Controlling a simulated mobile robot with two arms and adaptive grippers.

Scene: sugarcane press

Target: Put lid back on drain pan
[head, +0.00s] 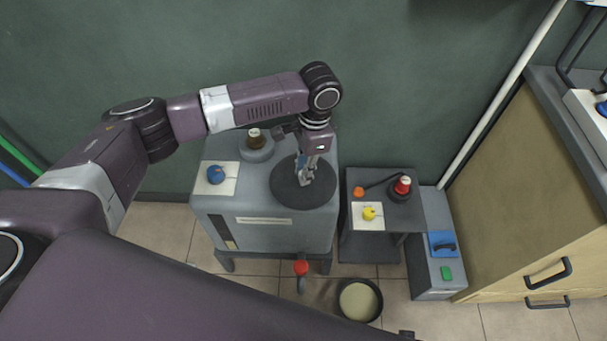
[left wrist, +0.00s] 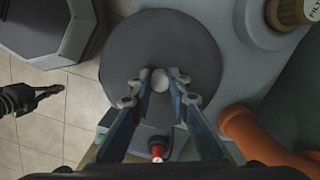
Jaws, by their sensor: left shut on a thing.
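A dark grey round lid (head: 291,196) is at the right side of the grey machine's top in the head view. The left wrist view shows the lid (left wrist: 165,38) flat below my wrist, with a pale round knob (left wrist: 159,80) at its middle. My left gripper (head: 306,180) is shut on this knob, its fingertips (left wrist: 159,82) on both sides of it. Whether the lid rests on the machine or is slightly raised, I cannot tell. A round black-rimmed pan with a pale inside (head: 359,301) stands on the floor in front. A dark jointed part, perhaps my right gripper (left wrist: 42,95), shows at the left.
The grey machine (head: 265,238) carries a blue knob (head: 216,174) and a brown-topped jar (head: 256,139). A red-topped spout (head: 301,268) projects in front. A dark cart (head: 355,242) stands to the right. An orange part (left wrist: 258,133) lies close to my left gripper's right side.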

